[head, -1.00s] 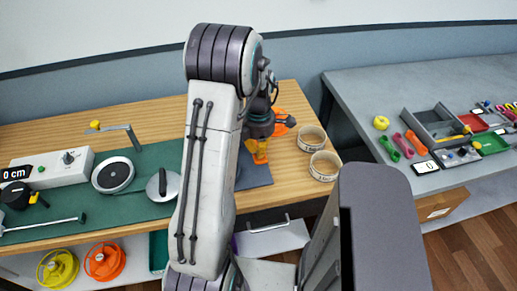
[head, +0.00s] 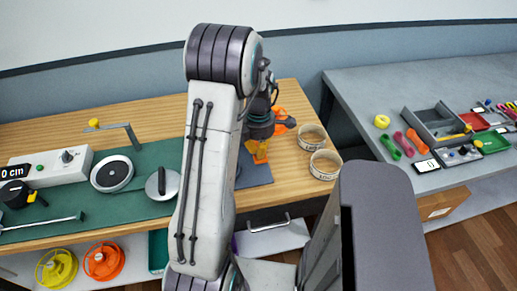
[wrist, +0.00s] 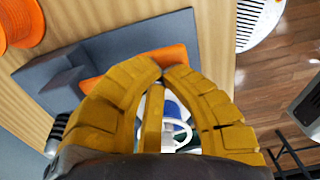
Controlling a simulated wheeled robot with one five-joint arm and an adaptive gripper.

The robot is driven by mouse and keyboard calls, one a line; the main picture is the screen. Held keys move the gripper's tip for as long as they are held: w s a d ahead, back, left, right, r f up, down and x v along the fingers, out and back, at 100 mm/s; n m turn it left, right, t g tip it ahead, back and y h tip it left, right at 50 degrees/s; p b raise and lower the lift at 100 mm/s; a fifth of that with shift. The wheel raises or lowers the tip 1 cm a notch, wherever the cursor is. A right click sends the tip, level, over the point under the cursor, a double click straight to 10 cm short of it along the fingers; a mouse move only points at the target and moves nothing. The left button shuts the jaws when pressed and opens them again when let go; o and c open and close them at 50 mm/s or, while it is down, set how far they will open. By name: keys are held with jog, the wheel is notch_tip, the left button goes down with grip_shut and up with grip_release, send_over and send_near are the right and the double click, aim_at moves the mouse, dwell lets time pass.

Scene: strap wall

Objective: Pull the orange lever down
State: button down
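My gripper (wrist: 164,69) has yellow fingers whose tips nearly meet in front of the lever. I cannot tell whether they touch it, and I see nothing clearly held between them. In the head view my gripper (head: 258,152) hangs over the grey plate (head: 255,175) near the right end of the wooden bench. I cannot make out the lever there.
An orange round part (head: 283,121) lies just behind my gripper. A green mat (head: 150,200) with tools lies left of my arm. A grey table (head: 400,85) stands to the right.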

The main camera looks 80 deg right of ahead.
jog(key=shift+f, duration=0.25)
notch_tip(320, 180, down, 3)
jog(key=b, duration=0.3)
jog(key=shift+a+r, duration=0.1)
jog(key=shift+f+b, duration=0.85)
jog(key=shift+b, duration=0.2)
jog(key=shift+f, duration=0.15)
